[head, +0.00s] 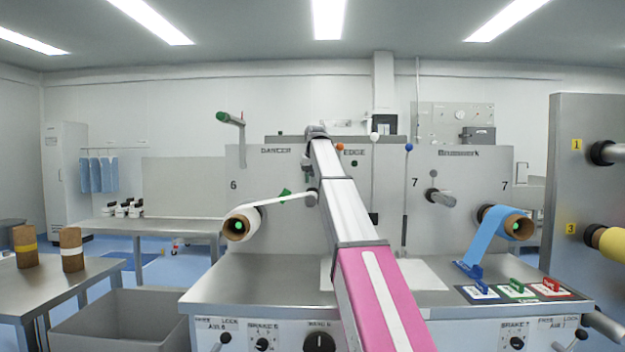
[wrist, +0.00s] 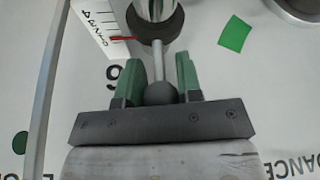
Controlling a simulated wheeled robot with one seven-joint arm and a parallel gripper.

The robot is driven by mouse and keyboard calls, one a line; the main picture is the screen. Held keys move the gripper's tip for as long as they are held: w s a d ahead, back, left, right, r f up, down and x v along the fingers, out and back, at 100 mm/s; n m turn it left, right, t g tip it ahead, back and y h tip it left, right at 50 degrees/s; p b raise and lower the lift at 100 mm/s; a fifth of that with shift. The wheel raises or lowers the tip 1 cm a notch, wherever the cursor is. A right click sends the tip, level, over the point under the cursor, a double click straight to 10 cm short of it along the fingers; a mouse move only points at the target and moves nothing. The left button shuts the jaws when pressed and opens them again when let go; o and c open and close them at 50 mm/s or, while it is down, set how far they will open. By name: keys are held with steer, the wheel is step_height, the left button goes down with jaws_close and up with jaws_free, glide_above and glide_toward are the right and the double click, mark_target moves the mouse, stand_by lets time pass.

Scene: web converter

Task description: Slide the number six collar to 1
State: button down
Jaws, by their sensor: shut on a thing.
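In the wrist view, my gripper (wrist: 160,75) has its two green fingers on either side of a dark ball knob (wrist: 160,93) and is shut on it. A thin stem runs from the knob to the dark number six collar (wrist: 153,24), which sits around a metal shaft (wrist: 155,8). A red pointer (wrist: 121,38) reaches from the collar to a white numbered scale (wrist: 96,28). The pointer is near the low-number end; the exact mark is too small to tell. In the head view my arm hides the gripper and collar.
The machine panel (head: 260,170) carries a white roll (head: 240,225) and a blue roll (head: 505,224). A grey cabinet (head: 585,150) with shafts stands at the right. Coloured tools lie on the bench (head: 230,285). A green patch (wrist: 235,34) is beside the collar.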

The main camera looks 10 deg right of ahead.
steer(key=c, duration=0.8)
jaws_free()
steer(key=v, duration=1)
steer(key=shift+s+r, duration=0.25)
steer(key=shift+r, duration=0.05)
